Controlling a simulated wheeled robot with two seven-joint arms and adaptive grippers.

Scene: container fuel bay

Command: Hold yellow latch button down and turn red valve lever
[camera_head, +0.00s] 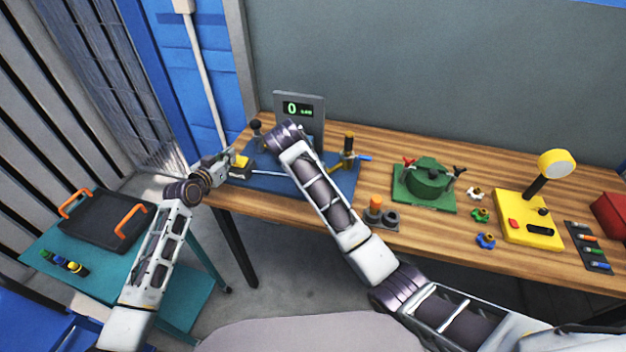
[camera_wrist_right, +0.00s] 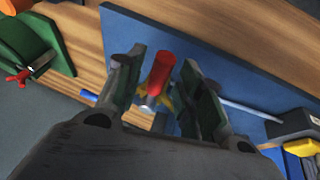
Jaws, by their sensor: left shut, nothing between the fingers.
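The yellow latch button (camera_head: 242,161) sits on a dark box at the left end of the blue board (camera_head: 262,178). My left gripper (camera_head: 231,160) is shut and empty, with its fingertips at the button; I cannot tell whether it is pressed. In the right wrist view the yellow button (camera_wrist_right: 301,147) shows at the right edge beside the dark box. The red valve lever (camera_wrist_right: 161,74) stands between the two fingers of my right gripper (camera_wrist_right: 166,88), which is open around it. In the head view my right arm hides the lever and the right gripper's fingers.
A display panel (camera_head: 301,112) reading 0 stands behind the board. A green fixture (camera_head: 428,180) and a yellow device (camera_head: 527,220) stand farther right. A teal cart (camera_head: 110,265) is at left.

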